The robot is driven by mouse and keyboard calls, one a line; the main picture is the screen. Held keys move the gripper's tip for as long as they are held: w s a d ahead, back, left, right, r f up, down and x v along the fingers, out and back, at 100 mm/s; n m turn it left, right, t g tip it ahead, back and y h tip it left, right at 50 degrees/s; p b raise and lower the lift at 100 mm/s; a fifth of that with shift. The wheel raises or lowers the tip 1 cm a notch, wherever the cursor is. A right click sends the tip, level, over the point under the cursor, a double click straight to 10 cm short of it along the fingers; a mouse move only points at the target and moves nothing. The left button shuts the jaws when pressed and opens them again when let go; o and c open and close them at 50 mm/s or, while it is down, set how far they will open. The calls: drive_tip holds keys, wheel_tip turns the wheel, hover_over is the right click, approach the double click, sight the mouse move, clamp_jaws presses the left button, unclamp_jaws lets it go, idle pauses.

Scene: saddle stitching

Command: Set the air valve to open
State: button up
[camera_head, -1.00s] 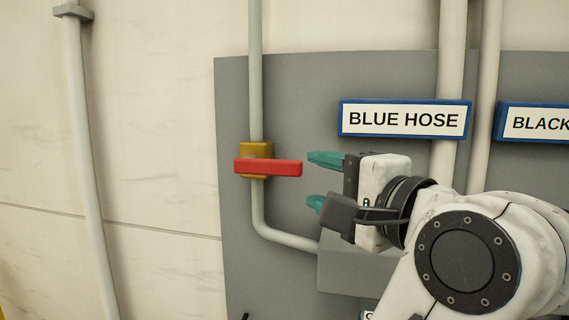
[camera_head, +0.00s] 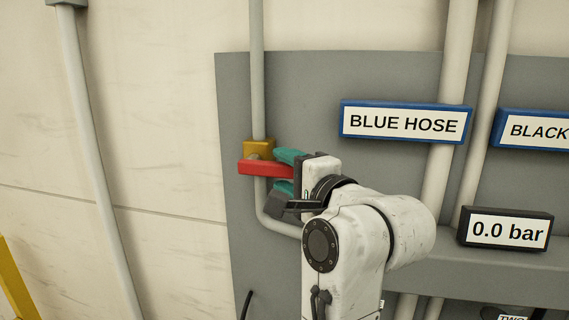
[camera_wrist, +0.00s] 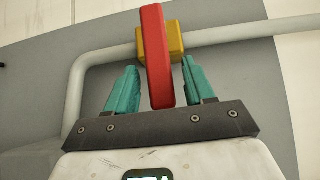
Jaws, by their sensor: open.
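The air valve has a red lever handle (camera_head: 262,168) on a yellow body (camera_head: 259,149), set in a thin vertical pipe. The lever lies roughly horizontal, crosswise to the pipe, with its free end to the right. My gripper (camera_head: 288,172) is open at the lever's right end, its teal fingers above and below it. In the wrist view the red lever (camera_wrist: 157,60) stands between the two open fingers (camera_wrist: 160,85), with gaps visible on both sides. The yellow body (camera_wrist: 174,40) is behind the lever. My gripper partly hides the lever's right end in the head view.
A grey panel (camera_head: 360,80) backs the valve. A BLUE HOSE sign (camera_head: 403,121), a BLACK sign (camera_head: 535,130) and a 0.0 bar display (camera_head: 506,230) are to the right. A grey ledge (camera_head: 480,275) runs below. The wall left of the valve has a pipe (camera_head: 95,170).

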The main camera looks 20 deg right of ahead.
drive_tip(key=shift+w, duration=0.4)
clamp_jaws()
idle(0.4)
